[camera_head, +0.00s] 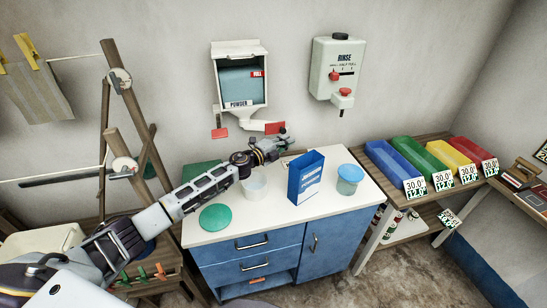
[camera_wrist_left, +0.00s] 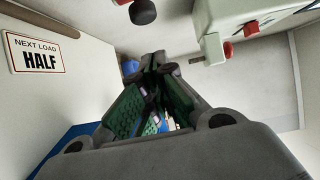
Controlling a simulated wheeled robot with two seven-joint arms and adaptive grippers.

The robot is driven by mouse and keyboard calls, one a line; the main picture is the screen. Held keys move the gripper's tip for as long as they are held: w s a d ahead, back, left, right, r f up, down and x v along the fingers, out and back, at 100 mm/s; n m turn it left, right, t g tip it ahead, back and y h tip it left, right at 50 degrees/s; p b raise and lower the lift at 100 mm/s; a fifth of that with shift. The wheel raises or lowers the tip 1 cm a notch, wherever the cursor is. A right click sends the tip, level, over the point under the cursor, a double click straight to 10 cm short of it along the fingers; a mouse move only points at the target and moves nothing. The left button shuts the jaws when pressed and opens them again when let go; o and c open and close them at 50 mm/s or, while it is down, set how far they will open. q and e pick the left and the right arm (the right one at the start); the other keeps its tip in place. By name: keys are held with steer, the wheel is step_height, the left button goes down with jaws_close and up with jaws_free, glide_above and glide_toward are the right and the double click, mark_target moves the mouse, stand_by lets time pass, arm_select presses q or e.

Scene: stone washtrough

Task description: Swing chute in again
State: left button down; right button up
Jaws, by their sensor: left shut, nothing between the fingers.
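The powder dispenser (camera_head: 240,82) hangs on the back wall, with a blue filling behind its window. A pale chute (camera_head: 252,122) sticks out under it toward the right, with a red tab (camera_head: 275,128) at its right end. My left gripper (camera_head: 284,143) is just below and right of that tab, over the back of the counter. I cannot tell whether it touches the chute. In the left wrist view its green-padded fingers (camera_wrist_left: 155,68) are shut with nothing held. The chute is not clearly seen there. My right gripper is out of view.
The rinse box (camera_head: 337,70) hangs right of the dispenser. A card reads HALF (camera_wrist_left: 38,55).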

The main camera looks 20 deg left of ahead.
arm_select(q)
steer(key=s+a+b, duration=0.1)
steer(key=s+a, duration=0.1)
steer(key=s, duration=0.8)
stand_by(0.8)
steer(key=shift+s+a+r, duration=0.1)
steer(key=shift+s, duration=0.05)
stand_by(0.4)
